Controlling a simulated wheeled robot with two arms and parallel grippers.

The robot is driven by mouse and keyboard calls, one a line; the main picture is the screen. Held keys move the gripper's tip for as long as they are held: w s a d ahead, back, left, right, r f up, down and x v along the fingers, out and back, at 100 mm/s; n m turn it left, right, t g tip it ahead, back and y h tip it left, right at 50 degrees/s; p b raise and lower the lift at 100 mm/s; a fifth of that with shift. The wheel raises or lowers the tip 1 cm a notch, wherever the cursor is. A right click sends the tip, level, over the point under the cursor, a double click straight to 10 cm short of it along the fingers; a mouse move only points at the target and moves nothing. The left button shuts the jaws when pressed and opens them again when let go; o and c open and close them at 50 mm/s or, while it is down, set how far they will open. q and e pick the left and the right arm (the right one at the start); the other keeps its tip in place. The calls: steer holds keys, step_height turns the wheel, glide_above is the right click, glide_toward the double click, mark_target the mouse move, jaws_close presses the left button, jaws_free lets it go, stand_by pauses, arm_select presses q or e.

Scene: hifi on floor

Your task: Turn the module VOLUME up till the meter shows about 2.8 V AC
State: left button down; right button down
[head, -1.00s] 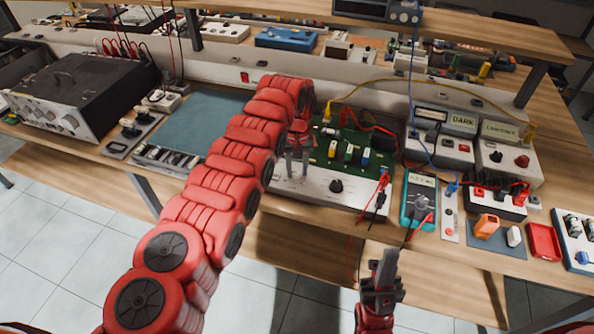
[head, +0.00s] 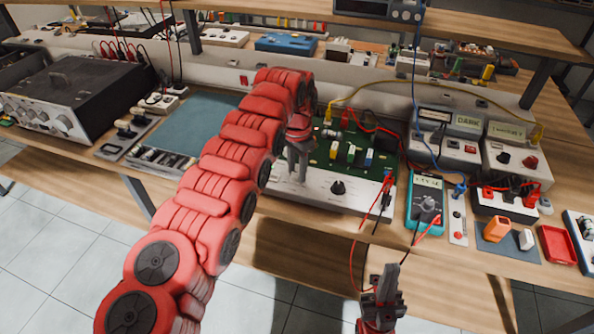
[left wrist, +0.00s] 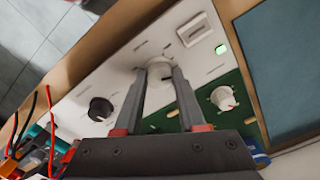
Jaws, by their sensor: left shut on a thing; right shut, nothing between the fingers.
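The module is a green board (head: 328,150) with a white front panel (head: 365,198). In the left wrist view a white knob (left wrist: 160,70) sits on that panel, between my left gripper's fingertips (left wrist: 158,78). The gripper is shut on it; the knob's label is too small to read. In the head view my left gripper (head: 298,168) reaches down to the panel's left part and hides the knob. The teal meter (head: 412,212) lies right of the module; its display (head: 427,183) is lit but its digits are not clearly legible. My right gripper (head: 388,285) is shut and empty, in front of the bench.
A black knob (left wrist: 101,108) is on the same panel, beside the fingers. Another white knob (left wrist: 222,98) is on the green board. Red and black leads hang by the panel's right end. A blue-green mat (head: 205,128) lies clear to the left.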

mark_target(297, 173)
arm_select(q)
steer(key=m, duration=0.7)
stand_by(0.6)
steer(key=c, duration=0.5)
jaws_free()
step_height(297, 173, up, 6)
steer(key=shift+d+f+p, duration=0.1)
steer(key=shift+d+p, duration=0.05)
steer(key=shift+p, duration=0.2)
step_height(297, 173, up, 12)
steer(key=p, duration=1.1)
steer(key=shift+f, duration=0.15)
